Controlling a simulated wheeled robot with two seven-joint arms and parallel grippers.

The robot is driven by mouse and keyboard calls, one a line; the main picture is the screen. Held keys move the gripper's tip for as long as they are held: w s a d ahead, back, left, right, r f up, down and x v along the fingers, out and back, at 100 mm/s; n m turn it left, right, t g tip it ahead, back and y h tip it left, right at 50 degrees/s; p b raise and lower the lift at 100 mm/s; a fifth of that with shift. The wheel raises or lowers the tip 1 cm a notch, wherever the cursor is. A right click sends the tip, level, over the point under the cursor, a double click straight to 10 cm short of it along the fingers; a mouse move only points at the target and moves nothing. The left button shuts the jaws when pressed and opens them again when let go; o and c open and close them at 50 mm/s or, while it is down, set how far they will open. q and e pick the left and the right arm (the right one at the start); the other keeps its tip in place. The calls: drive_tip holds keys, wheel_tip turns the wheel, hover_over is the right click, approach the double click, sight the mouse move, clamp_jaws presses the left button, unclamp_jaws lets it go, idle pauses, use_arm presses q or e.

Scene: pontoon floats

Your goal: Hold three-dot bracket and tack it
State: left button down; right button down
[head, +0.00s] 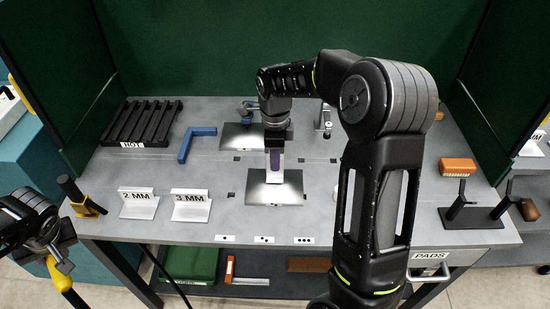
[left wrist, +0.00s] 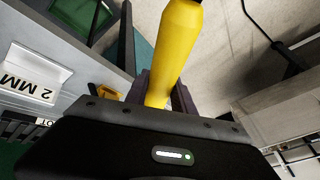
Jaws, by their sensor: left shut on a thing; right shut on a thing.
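A pale metal bracket, its upright part largely hidden by my right gripper (head: 275,162), stands on a grey base plate (head: 292,190) in the middle of the table. My right gripper points down and is shut on this upright part; whether it carries three dots I cannot tell. My left gripper (head: 58,250) is at the table's front left, off the edge. It is shut on a yellow-handled tool (head: 60,277). In the left wrist view the yellow handle (left wrist: 172,55) sits between the dark fingers. The tool's tip cannot be made out.
Small dotted labels (head: 264,239) line the table's front edge. Signs 2 MM (head: 138,203) and 3 MM (head: 191,206) stand front left. A black rack (head: 142,122) marked HOT, a blue square (head: 197,143) and another plate (head: 240,137) lie behind. An orange brush (head: 458,167) is at right.

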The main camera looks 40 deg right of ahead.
drive_tip(key=shift+f, duration=0.15)
idle(0.8)
drive_tip(key=c, duration=1.6)
unclamp_jaws()
drive_tip(key=shift+c, duration=0.2)
drive_tip(key=shift+c, duration=0.4)
clamp_jaws()
